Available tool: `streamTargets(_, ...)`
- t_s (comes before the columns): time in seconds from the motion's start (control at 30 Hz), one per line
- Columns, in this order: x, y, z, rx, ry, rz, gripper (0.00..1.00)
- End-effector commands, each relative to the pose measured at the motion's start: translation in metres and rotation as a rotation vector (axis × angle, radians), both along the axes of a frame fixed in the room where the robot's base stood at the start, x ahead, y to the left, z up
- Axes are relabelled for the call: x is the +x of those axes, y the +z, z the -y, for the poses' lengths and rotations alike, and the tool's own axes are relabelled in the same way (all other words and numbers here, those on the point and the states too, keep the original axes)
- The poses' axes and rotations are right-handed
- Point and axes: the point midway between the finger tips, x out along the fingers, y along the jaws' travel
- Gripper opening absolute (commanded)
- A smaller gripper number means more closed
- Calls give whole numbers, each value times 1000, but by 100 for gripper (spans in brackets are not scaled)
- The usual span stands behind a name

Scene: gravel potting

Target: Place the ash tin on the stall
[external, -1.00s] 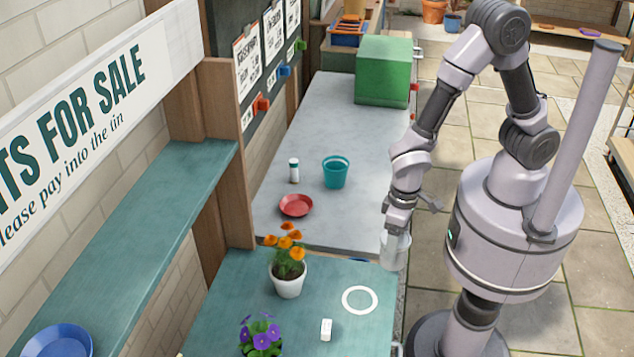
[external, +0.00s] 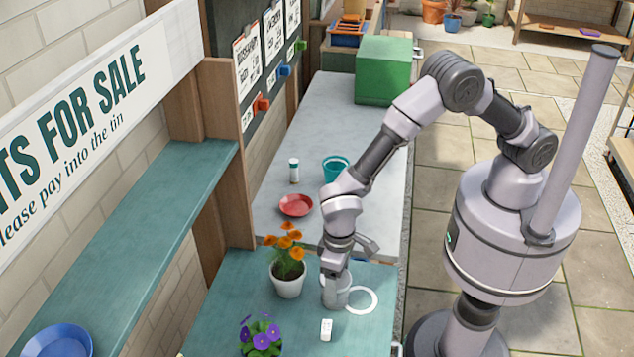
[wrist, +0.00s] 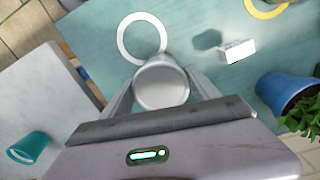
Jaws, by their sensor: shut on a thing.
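My gripper (external: 336,275) is shut on the ash tin (external: 340,292), a plain pale grey cylinder held upright. In the wrist view the tin (wrist: 161,85) sits between the fingers, with its round top facing the camera. It is over the green stall top (external: 225,310), between the marigold pot and a white ring (external: 374,306). In the external view the tin overlaps the ring's left edge; in the wrist view it lies just below the ring (wrist: 122,38). I cannot tell whether its base touches the stall.
A white pot of orange marigolds (external: 288,285) stands close left of the tin. A small white block (external: 326,330) and purple violets (external: 262,338) are in front. A yellow ring (wrist: 268,10) shows in the wrist view. The grey bench (external: 375,180) behind holds a red saucer (external: 296,205).

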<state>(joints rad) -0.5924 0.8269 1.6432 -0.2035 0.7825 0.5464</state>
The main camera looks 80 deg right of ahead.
Motion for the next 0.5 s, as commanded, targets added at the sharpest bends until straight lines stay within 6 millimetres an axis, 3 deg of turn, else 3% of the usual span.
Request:
streamTargets(0.27, 0, -2, 0, 1, 0, 2, 13)
streamTargets(0.3, 0, -2, 0, 1, 0, 1, 74)
streamTargets(0.4, 0, -1, 0, 1, 0, 1, 92)
streamTargets(0.5, 0, -1, 0, 1, 0, 1, 92)
